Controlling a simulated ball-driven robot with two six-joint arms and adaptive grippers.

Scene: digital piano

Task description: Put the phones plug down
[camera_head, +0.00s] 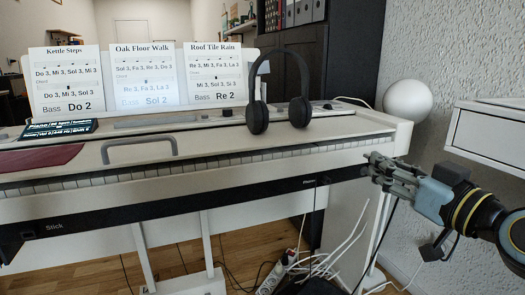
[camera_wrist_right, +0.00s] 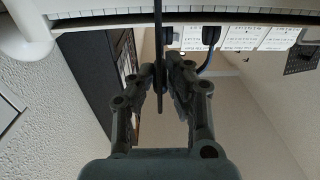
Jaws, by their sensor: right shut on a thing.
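My right gripper (camera_head: 372,166) is at the right end of the piano's front edge, right of the "Phones" label (camera_head: 309,182). In the right wrist view my right gripper (camera_wrist_right: 167,84) is shut on a thin dark upright piece, the phones plug (camera_wrist_right: 158,60) or its cable. I cannot tell the plug's tip from the cable. In the head view the held piece is hardly visible between the fingers. Black headphones (camera_head: 280,100) stand on top of the piano. My left gripper is not in view.
The white digital piano (camera_head: 110,150) fills the left and middle, with three song sheets (camera_head: 145,75) at its back. A white round lamp (camera_head: 407,100) and a white drawer unit (camera_head: 500,130) stand at the right. Cables and a power strip (camera_head: 270,278) lie on the floor below.

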